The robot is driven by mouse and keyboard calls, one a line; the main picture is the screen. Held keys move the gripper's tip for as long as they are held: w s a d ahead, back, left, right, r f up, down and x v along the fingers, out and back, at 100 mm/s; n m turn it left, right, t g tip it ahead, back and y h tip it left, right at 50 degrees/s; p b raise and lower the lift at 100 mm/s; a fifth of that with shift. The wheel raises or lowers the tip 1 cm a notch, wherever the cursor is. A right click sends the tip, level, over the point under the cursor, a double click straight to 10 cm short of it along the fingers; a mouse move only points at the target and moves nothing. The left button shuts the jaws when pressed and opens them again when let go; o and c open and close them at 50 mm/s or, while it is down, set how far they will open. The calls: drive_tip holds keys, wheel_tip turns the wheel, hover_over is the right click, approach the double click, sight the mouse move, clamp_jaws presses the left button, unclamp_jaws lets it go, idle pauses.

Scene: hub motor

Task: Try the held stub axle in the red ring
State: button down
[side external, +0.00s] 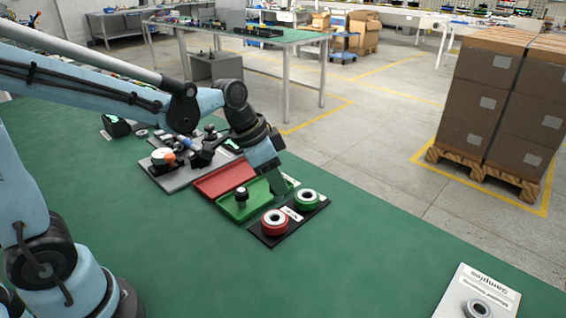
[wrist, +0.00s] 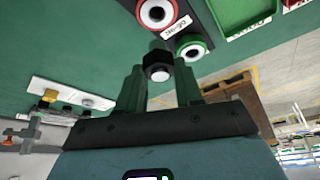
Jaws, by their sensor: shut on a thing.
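My gripper (wrist: 158,85) is shut on a dark stub axle (wrist: 158,66) with a hexagonal part and a pale end, held between the green fingers. In the side view my gripper (side external: 280,185) points down beside the rings, and its fingers hide the held axle. The red ring (side external: 274,222) with a pale, dark-holed centre lies on a black board (side external: 286,230); it also shows at the top of the wrist view (wrist: 156,12). The green ring (side external: 307,198) lies on the same board, nearer the held axle in the wrist view (wrist: 192,47). The axle is outside the red ring.
A dark stub-like part (side external: 241,197) appears upright in the green tray (side external: 228,208). A red tray (side external: 222,180) and a grey board (side external: 170,178) with parts lie beyond it. A white sample plate (side external: 470,280) lies at the front right. The green bench between is clear.

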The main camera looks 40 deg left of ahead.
sight(271, 191)
drive_tip(key=shift+s+a+f, duration=0.3)
drive_tip(key=shift+a+f, duration=0.1)
drive_tip(key=shift+f, duration=1.85)
drive_tip(key=shift+f, duration=0.55)
idle(0.5)
idle(0.6)
drive_tip(key=shift+c, duration=1.3)
unclamp_jaws()
drive_tip(key=shift+r, duration=0.1)
drive_tip(key=shift+r, duration=3.4)
drive_tip(key=shift+c, duration=0.4)
